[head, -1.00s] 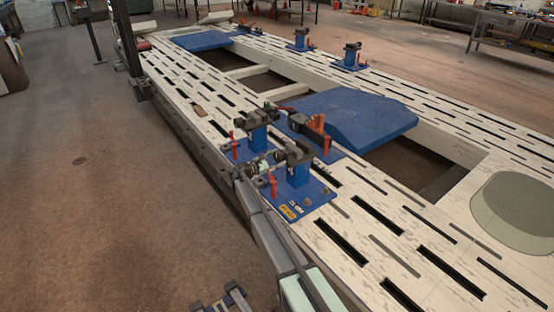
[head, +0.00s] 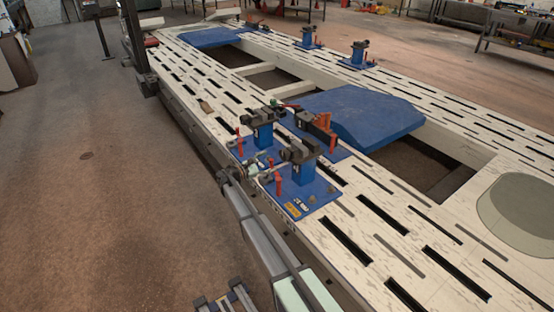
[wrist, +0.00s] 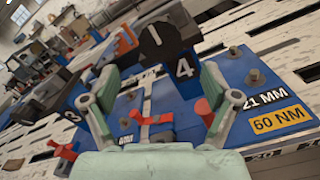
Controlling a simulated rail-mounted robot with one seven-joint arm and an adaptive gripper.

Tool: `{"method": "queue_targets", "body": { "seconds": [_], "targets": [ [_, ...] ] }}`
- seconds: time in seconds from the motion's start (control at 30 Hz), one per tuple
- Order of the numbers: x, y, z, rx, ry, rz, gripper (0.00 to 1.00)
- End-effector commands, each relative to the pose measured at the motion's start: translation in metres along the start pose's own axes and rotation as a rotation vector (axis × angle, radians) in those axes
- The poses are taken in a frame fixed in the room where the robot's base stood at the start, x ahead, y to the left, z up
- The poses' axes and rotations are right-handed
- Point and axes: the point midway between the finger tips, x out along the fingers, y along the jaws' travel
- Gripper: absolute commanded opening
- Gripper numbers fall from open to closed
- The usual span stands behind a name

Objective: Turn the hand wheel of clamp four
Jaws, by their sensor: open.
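Clamp four (wrist: 184,68) is a blue post with a white "4" on a blue base plate, ahead of my gripper in the wrist view. At its top is a dark round knob with a white line, which looks like the hand wheel (wrist: 157,40). In the head view, clamp four (head: 302,176) is the nearest blue clamp on the bench edge. My gripper (wrist: 160,78) has its pale green fingers spread wide, with nothing held between them. The wheel shows beyond and above the fingertips, apart from them. In the head view, my gripper (head: 257,168) is small beside the clamp's left side.
A red T-handle (wrist: 152,119) stands low between the fingers, and another red part (wrist: 204,112) is close to the right finger. Another blue clamp (head: 263,132) stands just behind. The slotted bench (head: 370,220) is clear toward the front right.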

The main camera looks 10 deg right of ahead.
Motion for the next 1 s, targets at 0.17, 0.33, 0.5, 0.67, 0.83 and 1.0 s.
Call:
{"method": "queue_targets", "body": {
  "seconds": [0.17, 0.33, 0.5, 0.67, 0.83, 1.0],
  "targets": [
    [-0.025, 0.0, 0.0, 0.0, 0.0, 0.0, 0.87],
    [-0.033, 0.0, 0.0, -0.001, -0.001, -0.001, 0.87],
    [-0.034, 0.0, 0.0, -0.001, -0.001, -0.001, 0.87],
    [-0.034, 0.0, 0.0, 0.0, -0.001, -0.001, 0.87],
    [-0.034, 0.0, 0.0, 0.011, -0.001, -0.001, 0.87],
    [-0.035, -0.011, -0.01, 0.13, 0.057, -0.038, 0.87]
  ]
}}
